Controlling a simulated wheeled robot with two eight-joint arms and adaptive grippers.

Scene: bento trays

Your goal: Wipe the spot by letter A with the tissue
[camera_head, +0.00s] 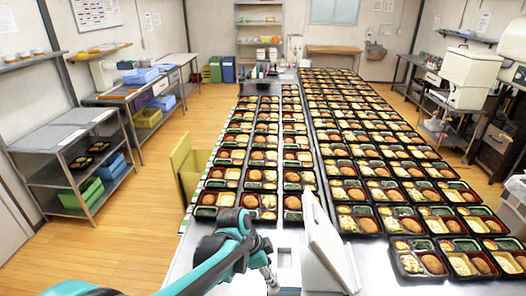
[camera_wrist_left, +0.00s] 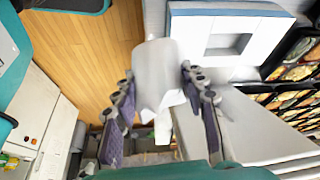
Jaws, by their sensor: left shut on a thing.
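My left gripper (camera_head: 268,272) is low at the near end of the long table in the head view. In the left wrist view, its two dark-padded fingers (camera_wrist_left: 157,88) stand either side of a crumpled white tissue (camera_wrist_left: 158,72) and are shut on it. The tissue hangs clear of the white box with a square opening (camera_wrist_left: 190,35), just beside it. That box also shows right of the gripper in the head view (camera_head: 287,277). I cannot make out the letter A or a spot in either view. My right gripper is not in view.
Rows of filled bento trays (camera_head: 357,190) cover most of the long table (camera_head: 195,240). A tilted white panel (camera_head: 328,240) stands right of the box. A yellow panel (camera_head: 187,165) stands at the table's left side. The wooden floor (camera_head: 140,220) on the left is clear.

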